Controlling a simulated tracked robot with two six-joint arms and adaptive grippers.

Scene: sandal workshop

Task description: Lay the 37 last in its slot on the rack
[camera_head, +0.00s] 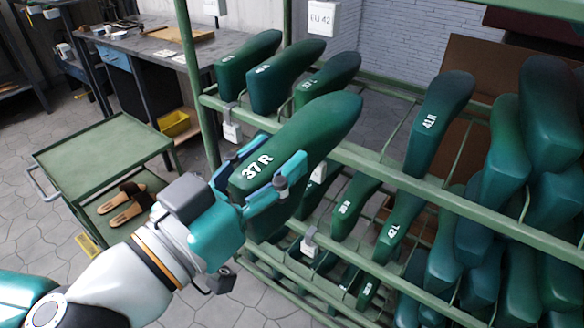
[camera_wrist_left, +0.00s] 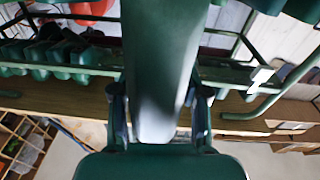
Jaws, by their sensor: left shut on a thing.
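The dark green last marked 37R (camera_head: 305,130) is held by my left gripper (camera_head: 278,155), its two fingers on either side of the label end. The last's rounded end points up and right, over the green rack (camera_head: 440,193). In the left wrist view the last (camera_wrist_left: 158,60) runs up the middle between the fingers (camera_wrist_left: 159,105). The held last covers part of the rack behind it, so I cannot tell which slot is beneath it or whether it touches the rack. My right gripper is not in view.
Several green lasts stand on the rack, including one marked 41R (camera_head: 438,115) and one marked 42L (camera_head: 400,222). A white EU 42 sign (camera_head: 322,17) hangs above. A green trolley (camera_head: 105,146) with brown sandals (camera_head: 128,205) stands left. A workbench (camera_head: 150,45) is behind.

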